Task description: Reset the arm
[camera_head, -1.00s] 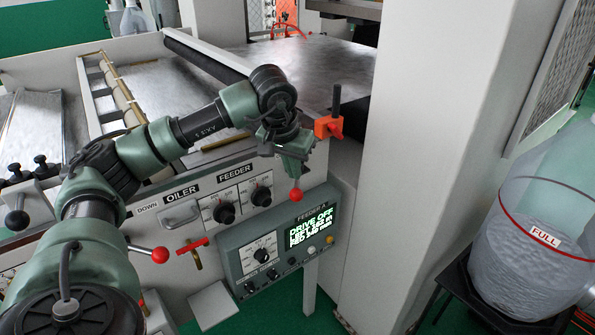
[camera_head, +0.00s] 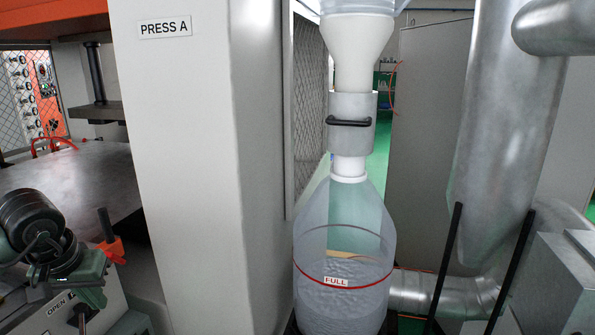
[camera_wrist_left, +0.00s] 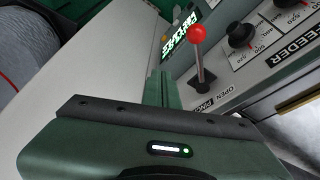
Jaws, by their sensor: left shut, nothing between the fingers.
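My left arm (camera_head: 38,232) comes in at the lower left of the head view, with the wrist and green gripper (camera_head: 92,292) over the edge of the feeder panel. In the left wrist view the left gripper (camera_wrist_left: 161,86) is shut with nothing between its fingers. A lever with a red ball knob (camera_wrist_left: 198,36) stands just to the right of the fingers, apart from them in the picture. My right gripper is in neither view.
The white PRESS A column (camera_head: 190,150) stands right of the arm. A clear bottle marked FULL (camera_head: 345,255) stands under a white funnel (camera_head: 360,45). The wrist view shows the feeder dials (camera_wrist_left: 242,33) and a lit display (camera_wrist_left: 182,38).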

